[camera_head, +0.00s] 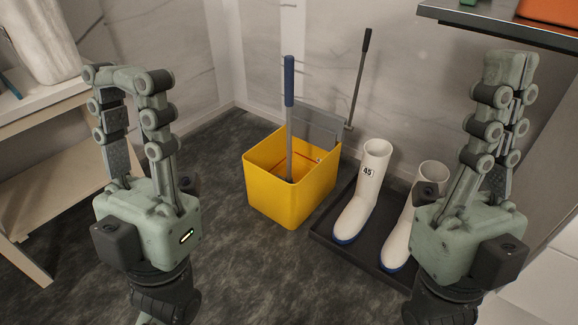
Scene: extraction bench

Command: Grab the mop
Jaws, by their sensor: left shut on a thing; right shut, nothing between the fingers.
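The mop (289,120) stands almost upright in a yellow bucket (290,203). Its grey pole has a blue grip at the top, and its lower end is hidden inside the bucket. My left gripper (128,78) is raised to the left of the bucket, well apart from the mop. Its fingers are bent, with a gap between them and their tips curled inward; I see no object in it, and its hold is unclear. My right gripper (505,90) is raised at the right, far from the mop, with its fingers together and nothing between them.
A grey wringer (312,128) with a black-gripped lever (358,80) sits at the bucket's back. White boots (364,190) stand on a dark tray (347,248) right of the bucket. A wooden bench (30,165) is at left, a shelf (490,25) at upper right. Dark floor (225,265) before the bucket is clear.

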